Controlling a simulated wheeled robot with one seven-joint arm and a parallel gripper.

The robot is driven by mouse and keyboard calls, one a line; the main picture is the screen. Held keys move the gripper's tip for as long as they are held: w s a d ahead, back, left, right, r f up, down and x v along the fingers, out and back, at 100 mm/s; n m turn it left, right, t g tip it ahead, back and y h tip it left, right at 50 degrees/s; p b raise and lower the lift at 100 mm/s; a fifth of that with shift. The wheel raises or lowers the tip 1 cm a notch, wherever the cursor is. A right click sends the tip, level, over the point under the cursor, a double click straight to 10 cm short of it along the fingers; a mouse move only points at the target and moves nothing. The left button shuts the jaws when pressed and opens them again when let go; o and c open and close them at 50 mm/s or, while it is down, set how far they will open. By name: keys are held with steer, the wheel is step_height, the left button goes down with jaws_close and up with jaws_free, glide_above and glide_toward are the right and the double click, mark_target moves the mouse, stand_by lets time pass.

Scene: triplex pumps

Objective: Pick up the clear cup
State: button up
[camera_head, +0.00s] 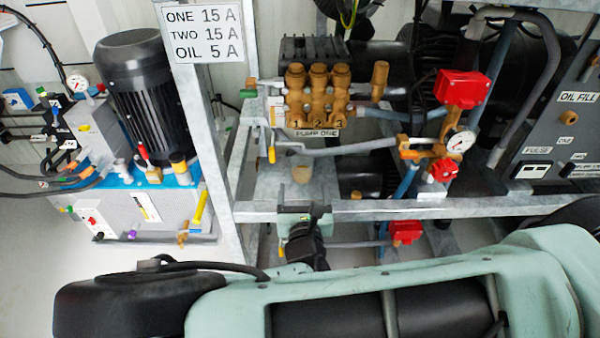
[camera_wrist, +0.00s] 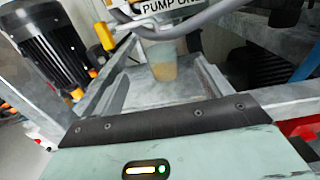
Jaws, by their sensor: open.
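The clear cup (camera_wrist: 163,65) stands upright on the grey metal shelf under the "PUMP ONE" label, with amber-brown contents in its lower part. In the head view the cup (camera_head: 301,173) shows as a small tan shape below the pump. My gripper (camera_head: 306,216) is open, at the front rail of the frame, nearer to me than the cup and apart from it. In the wrist view my gripper's green body and dark edge fill the lower part. The fingertips are not clear there.
The metal shelf (camera_wrist: 160,92) is bare around the cup. A grey hose (camera_wrist: 205,28) and pump one (camera_head: 318,95) hang above it. A metal rail (camera_head: 400,208) runs along the front. A yellow-handled valve (camera_wrist: 104,36) is at the left, and a red-capped gauge assembly (camera_head: 461,88) is at the right.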

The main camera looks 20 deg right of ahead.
steer(key=b, duration=0.1)
glide_toward(302, 155)
steer(key=x, duration=0.4)
steer(key=shift+d+r, duration=0.1)
steer(key=shift+r, duration=0.05)
steer(key=b+x, duration=0.2)
steer(key=x, duration=0.2)
steer(key=shift+w, duration=0.6)
steer(key=c, duration=1.1)
steer(key=shift+r, duration=0.1)
steer(key=shift+c, duration=0.2)
